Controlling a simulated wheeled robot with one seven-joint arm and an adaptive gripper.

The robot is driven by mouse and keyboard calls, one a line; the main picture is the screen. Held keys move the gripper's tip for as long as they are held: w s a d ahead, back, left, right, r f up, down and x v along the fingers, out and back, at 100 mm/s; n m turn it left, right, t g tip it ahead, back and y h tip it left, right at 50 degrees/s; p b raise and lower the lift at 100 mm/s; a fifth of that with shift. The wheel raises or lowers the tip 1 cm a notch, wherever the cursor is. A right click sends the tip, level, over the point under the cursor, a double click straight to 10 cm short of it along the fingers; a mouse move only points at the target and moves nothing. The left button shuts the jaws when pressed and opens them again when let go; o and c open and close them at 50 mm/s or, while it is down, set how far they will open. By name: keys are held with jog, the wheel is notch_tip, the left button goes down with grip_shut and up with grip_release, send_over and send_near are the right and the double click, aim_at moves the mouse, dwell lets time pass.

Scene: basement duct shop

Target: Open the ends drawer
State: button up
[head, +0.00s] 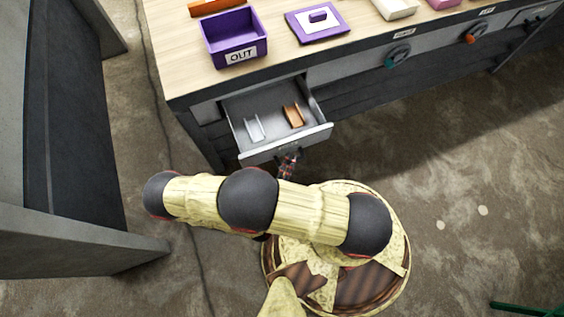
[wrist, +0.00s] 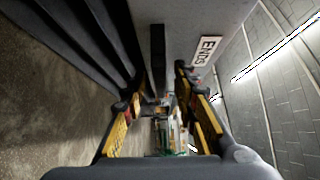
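The ends drawer (head: 255,97) is pulled out from the bench, its grey inside showing a pale piece (head: 254,128) and an orange-brown piece (head: 293,116). In the wrist view its front carries an ENDS label (wrist: 205,50) and a dark bar handle (wrist: 158,60). My gripper (head: 288,165) is at the drawer front, partly hidden by my arm in the head view. In the wrist view the fingers of my gripper (wrist: 159,85) stand apart on either side of the handle, with gaps beside it. Finger contact with the handle is not clear.
Teal (head: 398,56) and orange (head: 469,35) knobs sit on the bench front. A dark cabinet (head: 80,130) stands left.

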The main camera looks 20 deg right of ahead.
jog(key=v, duration=1)
jog(key=shift+s+a, duration=0.25)
jog(key=shift+s, duration=0.05)
jog(key=w+a+r+m+g+y, duration=0.1)
jog(key=w+r+m+g+y, duration=0.15)
jog(key=r+m+g, duration=0.75)
jog(key=w+a+r+m+g+y, duration=0.15)
jog(key=w+r+m+g, duration=0.25)
jog(key=r+m, duration=1.15)
jog(key=s+d+r+m+t+y, duration=0.1)
jog(key=d+r+m+t+y, duration=0.2)
jog(key=r+m, duration=0.6)
jog(key=s+d+r+m+t+y, duration=0.2)
jog(key=d+r+m+y, duration=0.3)
jog(key=r, duration=1)
jog(key=d+m+t, duration=0.1)
jog(key=d+m, duration=0.2)
jog(key=m, duration=0.2)
jog(key=shift+s+t+y, duration=0.2)
jog(key=shift+t+y, duration=0.2)
jog(key=shift+r+m, duration=0.15)
jog(key=shift+m, duration=0.1)
dwell(0.6)
